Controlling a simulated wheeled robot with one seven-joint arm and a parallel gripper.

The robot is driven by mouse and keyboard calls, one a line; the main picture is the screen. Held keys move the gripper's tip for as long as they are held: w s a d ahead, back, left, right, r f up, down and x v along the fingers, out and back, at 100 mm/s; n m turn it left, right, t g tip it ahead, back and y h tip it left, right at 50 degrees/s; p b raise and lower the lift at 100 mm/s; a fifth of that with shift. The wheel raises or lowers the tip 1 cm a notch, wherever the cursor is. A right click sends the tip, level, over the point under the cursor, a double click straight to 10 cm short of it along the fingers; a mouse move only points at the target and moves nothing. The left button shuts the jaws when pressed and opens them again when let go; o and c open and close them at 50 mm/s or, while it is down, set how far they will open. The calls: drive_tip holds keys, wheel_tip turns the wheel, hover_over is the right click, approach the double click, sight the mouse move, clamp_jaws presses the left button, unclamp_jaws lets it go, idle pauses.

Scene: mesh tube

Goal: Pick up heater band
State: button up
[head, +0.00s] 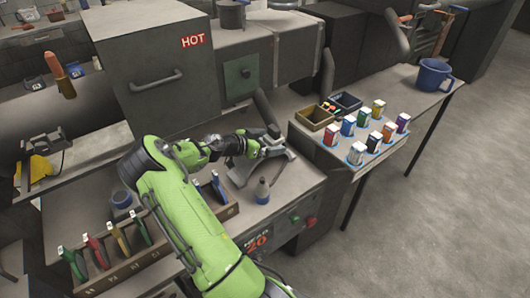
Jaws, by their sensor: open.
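My gripper (272,143) is at the end of my green arm, over the bench right of the centre. It is open, and I see nothing held in it. A grey metal piece (243,174) with a slanted part lies just below and beside it; I cannot tell whether they touch. I cannot pick out the heater band with certainty. A small blue-grey ring-shaped thing (122,198) sits on the bench left of my arm, well away from the gripper. My arm hides part of the bench.
A wooden rack (150,254) of coloured-handled tools lies left. A large cabinet marked HOT (150,80) stands behind. To the right are open bins (313,117), several coloured cartridges (364,117) and a blue mug (434,76).

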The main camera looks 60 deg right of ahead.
drive_tip(key=shift+d+f, duration=0.1)
drive_tip(key=shift+d, duration=0.1)
drive_tip(key=shift+a, duration=0.15)
drive_tip(key=shift+c, duration=0.3)
drive_tip(key=c, duration=1.4)
drive_tip(key=shift+r, duration=0.25)
